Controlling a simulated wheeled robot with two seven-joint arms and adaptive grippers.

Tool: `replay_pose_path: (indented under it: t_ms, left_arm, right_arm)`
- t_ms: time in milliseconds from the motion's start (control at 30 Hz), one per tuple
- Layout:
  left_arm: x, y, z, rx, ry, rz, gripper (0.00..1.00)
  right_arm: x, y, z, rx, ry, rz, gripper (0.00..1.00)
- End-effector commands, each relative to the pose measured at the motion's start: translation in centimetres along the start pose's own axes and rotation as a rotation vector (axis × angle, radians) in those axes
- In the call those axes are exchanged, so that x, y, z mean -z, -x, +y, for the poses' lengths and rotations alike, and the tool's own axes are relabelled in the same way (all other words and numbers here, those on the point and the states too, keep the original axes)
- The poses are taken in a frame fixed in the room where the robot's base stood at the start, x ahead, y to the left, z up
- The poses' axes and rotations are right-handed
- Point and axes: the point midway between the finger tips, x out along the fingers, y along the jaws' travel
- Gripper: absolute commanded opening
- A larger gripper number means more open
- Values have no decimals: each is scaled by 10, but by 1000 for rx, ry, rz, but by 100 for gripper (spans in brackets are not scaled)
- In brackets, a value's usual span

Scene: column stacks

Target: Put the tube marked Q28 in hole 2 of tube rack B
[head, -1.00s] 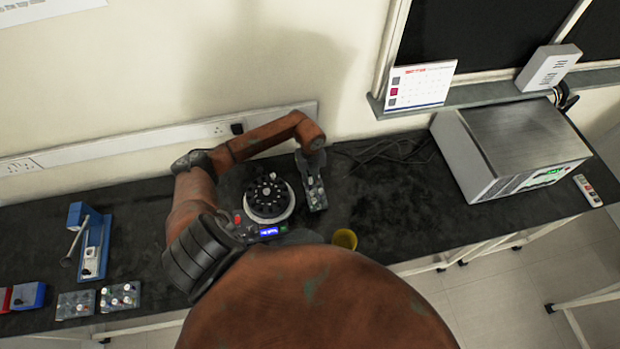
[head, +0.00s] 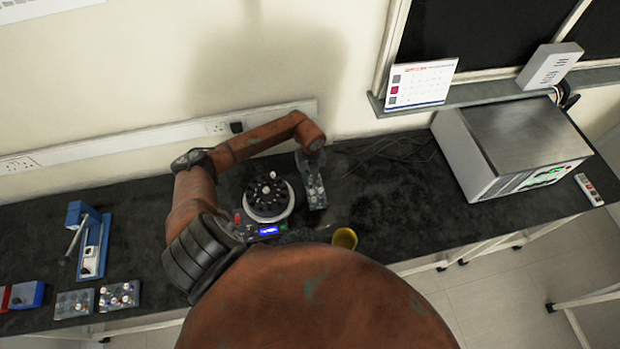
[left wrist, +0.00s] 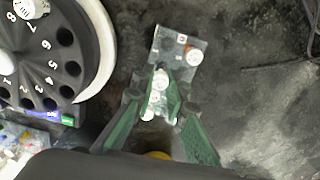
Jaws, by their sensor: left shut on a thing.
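A small grey tube rack (head: 318,198) stands on the bench just right of the centrifuge; it also shows in the left wrist view (left wrist: 165,53), with several white-capped tubes in it. Its letter and hole numbers are too small to read. My left gripper (head: 312,162) points down over this rack. In the left wrist view the green fingers of my left gripper (left wrist: 161,95) are shut on a white-capped tube (left wrist: 160,79). I cannot read its mark, nor tell whether its lower end is in a hole. My right gripper is not in view.
The centrifuge (head: 268,197) with a numbered black rotor is close left of my gripper. A yellow cup (head: 344,238) stands in front of the rack. Two more racks (head: 75,304) (head: 119,295) and a blue device (head: 92,240) are far left.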

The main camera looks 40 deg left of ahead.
Motion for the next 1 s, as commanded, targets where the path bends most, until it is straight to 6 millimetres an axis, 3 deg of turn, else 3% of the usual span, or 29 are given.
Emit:
replay_pose_path:
  t_ms: [900,933,1000]
  left_arm:
    - [0,-19,0,0,0,0,6]
    - [0,-19,0,0,0,0,13]
    - [0,-19,0,0,0,0,18]
  right_arm:
    - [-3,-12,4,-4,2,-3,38]
    - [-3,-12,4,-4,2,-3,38]
    - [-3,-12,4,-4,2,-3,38]
